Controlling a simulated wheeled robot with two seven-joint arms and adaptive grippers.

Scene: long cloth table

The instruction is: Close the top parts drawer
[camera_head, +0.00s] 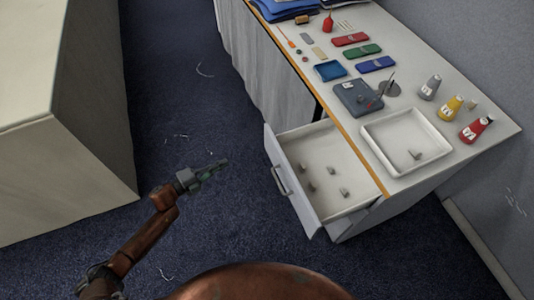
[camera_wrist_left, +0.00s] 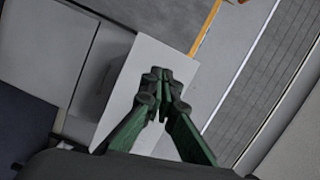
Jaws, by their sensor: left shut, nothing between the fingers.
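The top parts drawer (camera_head: 328,204) is pulled out from the near end of the long table, toward the left. Its pale front carries a grey bar handle (camera_head: 279,180), and several small grey parts lie inside it. My left gripper (camera_head: 224,162) is shut and empty. It is out over the blue floor, to the left of the drawer front and apart from the handle. In the left wrist view its dark green fingers (camera_wrist_left: 162,82) are together before a pale flat surface, which I cannot surely identify. My right gripper is not in view.
On the table, a white tray (camera_head: 374,153) with small parts stands above the drawer. Beyond it are a blue-grey device (camera_head: 358,97), colored cases and several bottles. A pale cabinet (camera_head: 60,150) stands at left.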

